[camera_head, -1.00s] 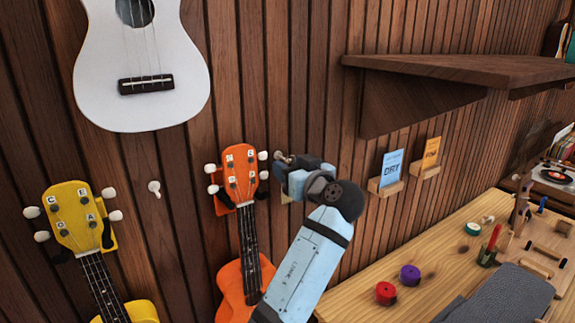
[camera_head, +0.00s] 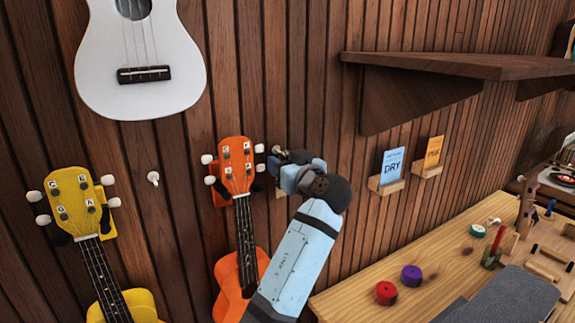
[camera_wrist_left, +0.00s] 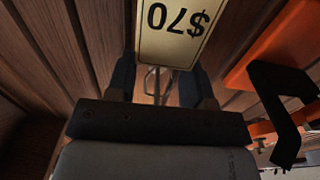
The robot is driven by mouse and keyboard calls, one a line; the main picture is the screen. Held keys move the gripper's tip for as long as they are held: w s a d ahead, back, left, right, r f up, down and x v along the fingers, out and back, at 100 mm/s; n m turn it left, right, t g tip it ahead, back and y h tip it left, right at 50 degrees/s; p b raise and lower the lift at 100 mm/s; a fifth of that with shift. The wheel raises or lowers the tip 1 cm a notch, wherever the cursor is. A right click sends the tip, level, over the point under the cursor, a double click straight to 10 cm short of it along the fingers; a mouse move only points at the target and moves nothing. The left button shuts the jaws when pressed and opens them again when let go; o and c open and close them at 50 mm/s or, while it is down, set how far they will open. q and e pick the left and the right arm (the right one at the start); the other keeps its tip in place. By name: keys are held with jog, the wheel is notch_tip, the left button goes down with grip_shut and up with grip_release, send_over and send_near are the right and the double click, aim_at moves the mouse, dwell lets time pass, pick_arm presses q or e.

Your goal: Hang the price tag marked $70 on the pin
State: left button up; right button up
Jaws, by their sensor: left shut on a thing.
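The price tag marked $70 (camera_wrist_left: 172,30) is a cream card, upside down between the fingers in the left wrist view. My left gripper (camera_wrist_left: 158,80) is shut on it. In the head view my left gripper (camera_head: 287,170) is close to the slatted wall, just right of the orange ukulele's head. There the arm hides most of the tag, and only a small cream patch shows below the gripper. A small white pin (camera_head: 153,178) sticks out of the wall between the yellow and orange ukuleles, well left of the gripper. My right gripper is not in view.
An orange ukulele (camera_head: 237,165) and a yellow ukulele (camera_head: 75,205) hang on the wall, with a white ukulele (camera_head: 140,60) above the pin. A dark shelf (camera_head: 455,65) juts out at right. Blue and orange cards stand in wall holders. A workbench (camera_head: 345,295) is at lower right.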

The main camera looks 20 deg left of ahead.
pick_arm(q)
jog(key=shift+a, duration=0.15)
jog(key=o, duration=1)
jog(key=shift+c, duration=0.2)
